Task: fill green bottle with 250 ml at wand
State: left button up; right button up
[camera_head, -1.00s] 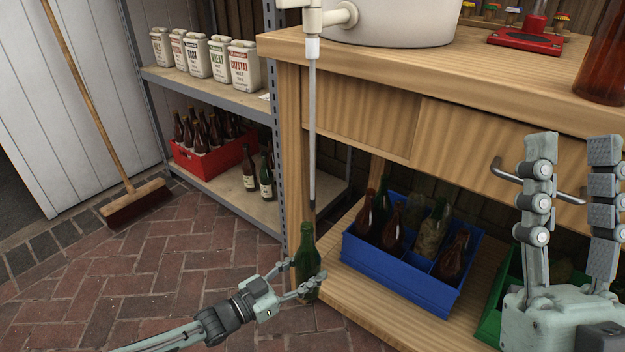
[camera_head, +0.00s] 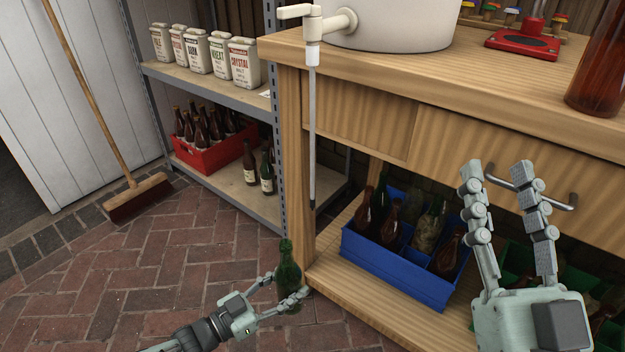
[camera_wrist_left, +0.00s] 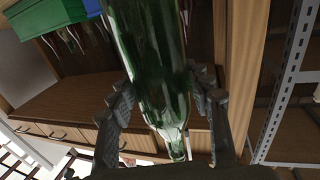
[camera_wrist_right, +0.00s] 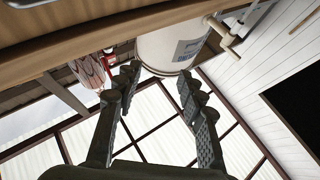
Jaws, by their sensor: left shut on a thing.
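The green bottle (camera_head: 289,274) stands upright in my left gripper (camera_head: 289,296), low at the bench's front left corner in the head view. The left wrist view shows the bottle (camera_wrist_left: 155,60) between the fingers. The wand (camera_head: 312,140) hangs straight down from the tap (camera_head: 313,22) of the white bucket (camera_head: 392,22). The wand's dark tip is above and to the right of the bottle's mouth, apart from it. The liquid level inside the bottle cannot be told. My right gripper (camera_head: 496,172) is raised, open and empty, in front of the bench drawers.
A blue crate (camera_head: 395,268) with bottles stands on the lower shelf, right of the wand. A green crate (camera_head: 515,262) is partly behind my right arm. A metal rack with a red crate (camera_head: 213,152) stands behind left.

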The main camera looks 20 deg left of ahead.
aim_at(282, 293)
pick_arm(q)
jog(key=shift+d+p+v, duration=0.2)
jog(key=shift+p+v, duration=0.25)
jog(key=shift+v, duration=0.7)
jog(key=shift+s+a+r+p, duration=0.1)
jog(key=shift+s+a+p, duration=0.1)
jog(key=shift+s, duration=0.45)
jog(key=shift+s+a+p, duration=0.15)
jog(key=shift+s, duration=0.45)
jog(key=shift+s+a+p, duration=0.2)
jog(key=shift+s+a, duration=0.05)
jog(key=shift+s, duration=0.4)
jog(key=shift+s+a+p, duration=0.2)
jog(key=shift+s+a, duration=0.05)
jog(key=shift+s, duration=0.4)
pick_arm(e)
notch_tip(282, 293, down, 8)
jog(key=w+g+h, duration=0.2)
jog(key=g, duration=0.3)
jog(key=shift+w+d+f, duration=0.25)
jog(key=shift+w+d, duration=0.1)
jog(key=shift+d, duration=0.1)
pick_arm(q)
jog(key=shift+s, duration=0.15)
pick_arm(e)
jog(key=shift+s, duration=0.1)
